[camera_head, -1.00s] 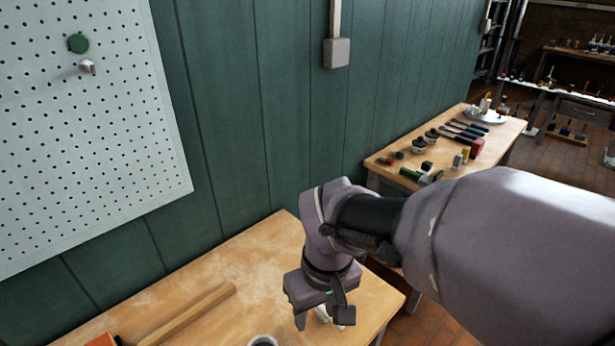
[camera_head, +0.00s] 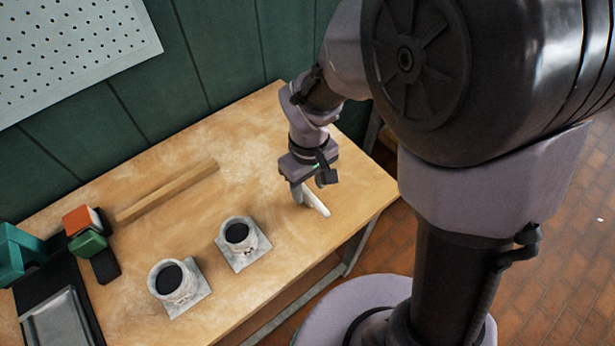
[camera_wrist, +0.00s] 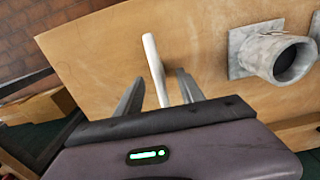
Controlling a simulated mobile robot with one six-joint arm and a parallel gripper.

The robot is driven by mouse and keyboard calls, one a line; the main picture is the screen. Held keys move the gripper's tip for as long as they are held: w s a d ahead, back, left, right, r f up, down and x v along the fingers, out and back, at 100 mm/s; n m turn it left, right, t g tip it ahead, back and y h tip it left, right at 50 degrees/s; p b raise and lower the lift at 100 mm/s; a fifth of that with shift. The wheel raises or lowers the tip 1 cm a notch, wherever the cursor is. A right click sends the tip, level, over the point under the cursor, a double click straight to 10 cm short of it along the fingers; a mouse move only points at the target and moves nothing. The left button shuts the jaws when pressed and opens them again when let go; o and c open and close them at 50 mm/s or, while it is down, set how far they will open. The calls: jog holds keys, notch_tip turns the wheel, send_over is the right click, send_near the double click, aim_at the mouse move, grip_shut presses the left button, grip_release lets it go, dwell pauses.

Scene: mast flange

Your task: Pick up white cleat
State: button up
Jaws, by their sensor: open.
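The white cleat (camera_head: 315,203) is a slim white piece lying on the wooden workbench (camera_head: 262,130), near its right end in the head view. In the wrist view the white cleat (camera_wrist: 152,62) runs up from between the two fingers and past their tips. My gripper (camera_head: 309,199) points down over the cleat, low above the bench. In the wrist view my gripper (camera_wrist: 160,85) is open, with one finger on each side of the cleat and gaps visible. I cannot tell how high the fingertips are above the bench top.
Two grey flanged cups (camera_head: 238,238) (camera_head: 176,284) stand on the bench to the left of the cleat. A wooden strip (camera_head: 168,190) lies further back. Orange (camera_head: 83,221) and green (camera_head: 88,244) blocks sit at the left. Bare bench surrounds the cleat.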

aim_at(309, 193)
jog(key=f, duration=0.1)
jog(key=f+b, duration=0.1)
jog(key=f, duration=0.1)
jog(key=f+b, duration=0.1)
jog(key=shift+w+f, duration=0.2)
jog(key=shift+w, duration=0.1)
jog(key=shift+r, duration=0.15)
jog(key=shift+c, duration=0.6)
grip_shut()
